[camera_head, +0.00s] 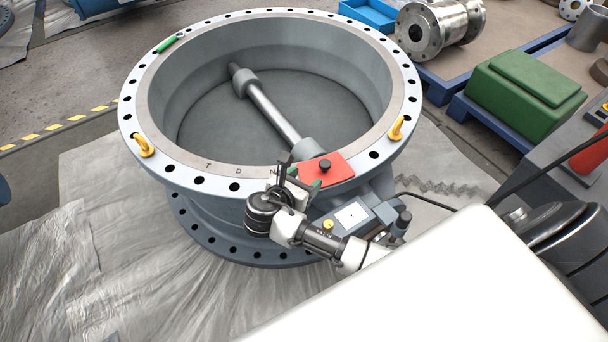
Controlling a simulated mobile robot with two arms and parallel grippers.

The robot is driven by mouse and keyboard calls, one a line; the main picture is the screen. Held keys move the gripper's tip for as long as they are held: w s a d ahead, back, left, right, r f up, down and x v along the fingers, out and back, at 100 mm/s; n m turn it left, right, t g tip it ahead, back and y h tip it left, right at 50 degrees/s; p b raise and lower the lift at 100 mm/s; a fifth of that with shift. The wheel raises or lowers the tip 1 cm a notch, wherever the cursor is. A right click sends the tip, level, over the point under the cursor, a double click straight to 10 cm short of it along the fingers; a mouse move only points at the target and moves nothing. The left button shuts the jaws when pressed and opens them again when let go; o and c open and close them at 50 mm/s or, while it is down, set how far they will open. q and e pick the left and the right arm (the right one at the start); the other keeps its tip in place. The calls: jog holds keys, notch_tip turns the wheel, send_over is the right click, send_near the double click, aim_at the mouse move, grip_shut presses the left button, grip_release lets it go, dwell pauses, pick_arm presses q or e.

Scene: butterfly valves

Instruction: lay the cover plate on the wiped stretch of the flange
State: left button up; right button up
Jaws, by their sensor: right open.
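The red cover plate (340,169) with a black knob lies on the near right part of the big valve's flange (217,182). Its left edge is partly hidden by my right gripper. My right gripper (300,178) is open at the plate's left side, with its fingers close to the plate; I cannot tell whether they touch it. The wiped stretch cannot be told apart from the rest of the flange. Letters show on the flange's inner ring left of the gripper. My left gripper is not in view.
A yellow lifting eye (396,128) stands on the flange right of the plate, another (144,146) at the left. A green marker (168,43) lies on the far left rim. A grey actuator box (352,216) sits below the plate. Plastic sheeting (130,270) covers the floor.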

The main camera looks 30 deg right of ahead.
jog(key=s+a+f+m+g+y, duration=0.1)
jog(key=s+f+m+g+y, duration=0.1)
jog(key=s+f+m+y, duration=0.4)
jog(key=s+a+f+m+g+y, duration=0.1)
jog(key=s+f+m+y, duration=0.5)
jog(key=s+f+m, duration=0.9)
jog(key=shift+s+a+f+m+g, duration=0.25)
jog(key=shift+s+f+m+g, duration=0.25)
jog(key=shift+s, duration=0.35)
